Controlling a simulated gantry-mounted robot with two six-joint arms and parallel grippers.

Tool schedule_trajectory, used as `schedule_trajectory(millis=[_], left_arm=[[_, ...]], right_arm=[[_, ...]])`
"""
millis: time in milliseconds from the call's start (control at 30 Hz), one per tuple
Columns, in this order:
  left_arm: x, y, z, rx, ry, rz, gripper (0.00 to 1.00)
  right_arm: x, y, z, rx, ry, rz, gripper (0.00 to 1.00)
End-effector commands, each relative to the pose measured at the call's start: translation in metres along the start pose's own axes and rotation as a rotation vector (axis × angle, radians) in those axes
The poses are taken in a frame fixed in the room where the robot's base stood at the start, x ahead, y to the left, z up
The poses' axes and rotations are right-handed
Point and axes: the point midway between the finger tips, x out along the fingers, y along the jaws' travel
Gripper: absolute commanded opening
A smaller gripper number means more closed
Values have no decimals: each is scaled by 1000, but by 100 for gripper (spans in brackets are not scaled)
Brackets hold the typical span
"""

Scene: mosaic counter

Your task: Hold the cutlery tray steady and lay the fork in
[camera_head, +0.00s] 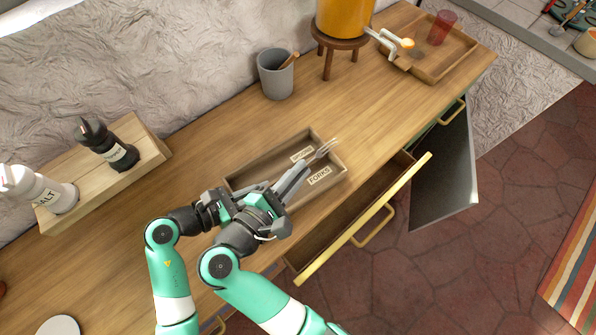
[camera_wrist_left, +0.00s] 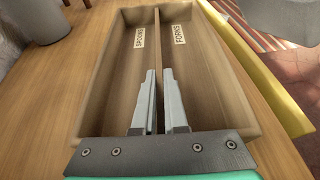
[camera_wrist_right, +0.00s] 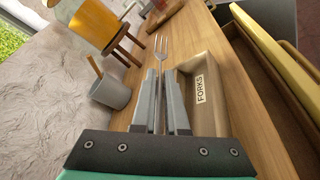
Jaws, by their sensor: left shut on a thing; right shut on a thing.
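The wooden cutlery tray (camera_head: 333,180) lies on the counter, with a SPOONS and a FORKS compartment split by a divider. It fills the left wrist view (camera_wrist_left: 229,85). My left gripper (camera_wrist_left: 158,75) is shut on the tray, its fingers at the divider between the compartments. My right gripper (camera_head: 302,168) is shut on the silver fork (camera_head: 325,150), above the tray. In the right wrist view the fork (camera_wrist_right: 160,50) points its tines away from the fingers, and the FORKS compartment (camera_wrist_right: 208,110) is to its right. The fork's handle end is hidden.
A grey mug (camera_head: 276,76) with a wooden utensil stands behind the tray. An open drawer (camera_head: 345,225) and an open cabinet door (camera_head: 447,170) lie to the right. Salt and pepper bottles stand on a wooden stand (camera_head: 150,150) at left. An orange vessel stands on a stool (camera_head: 340,42).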

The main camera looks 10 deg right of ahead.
Motion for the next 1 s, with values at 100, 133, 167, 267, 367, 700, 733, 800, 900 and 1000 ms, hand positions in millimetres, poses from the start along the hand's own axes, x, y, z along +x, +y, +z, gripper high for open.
schedule_trajectory(millis=[100, 133, 167, 267, 367, 700, 733, 800, 900, 1000], left_arm=[[0, 0, 0, 0, 0, 0, 0], [0, 0, 0, 0, 0, 0, 0], [0, 0, 0, 0, 0, 0, 0], [0, 0, 0, 0, 0, 0, 0], [0, 0, 0, 0, 0, 0, 0], [0, 0, 0, 0, 0, 0, 0], [0, 0, 0, 0, 0, 0, 0], [0, 0, 0, 0, 0, 0, 0], [0, 0, 0, 0, 0, -1, 0], [0, 0, 0, 0, 0, -1, 0]], right_arm=[[0, -2, -2, -2, 0, 0, 0], [1, -3, -3, -2, 0, 0, 0], [1, -4, -4, -3, 0, 0, 0], [3, -10, -9, -4, 0, 0, 0], [5, -18, -16, -5, 0, 0, 0], [10, -35, -32, -3, 0, 0, 0], [10, -36, -32, -3, 1, 0, 0], [10, -36, -33, -4, 1, 0, 0], [10, -36, -33, -3, 1, 0, 0], [10, -36, -33, -3, 1, 0, 13]])
